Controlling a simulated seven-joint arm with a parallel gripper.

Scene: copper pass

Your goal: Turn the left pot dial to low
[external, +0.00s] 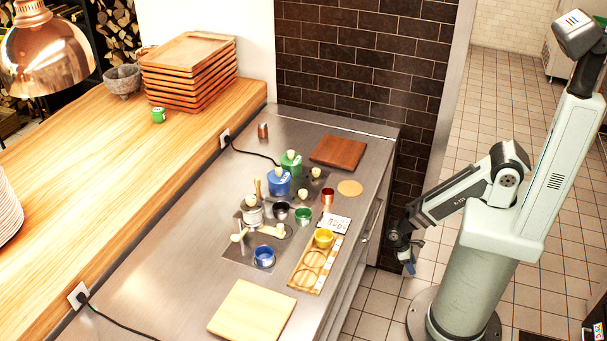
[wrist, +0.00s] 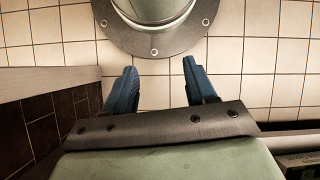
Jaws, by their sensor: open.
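My gripper (external: 409,263) hangs low beside the counter's right edge, over the tiled floor and apart from everything on the counter. In the wrist view its two blue fingers (wrist: 156,82) are spread open with nothing between them. A blue pot (external: 279,183) and a green pot (external: 291,163) stand at the middle back of the steel counter. A pale pot (external: 253,213) stands nearer the front. Each seems to have a pale round knob on top or close by. I cannot make out a dial or its marks at this size.
Small blue (external: 264,257), green and yellow cups, a wooden holder (external: 304,278) and a white card (external: 334,223) crowd the counter. A pale board (external: 252,311) lies in front, a brown board (external: 338,152) behind. Stacked trays (external: 188,75) stand on the wooden ledge.

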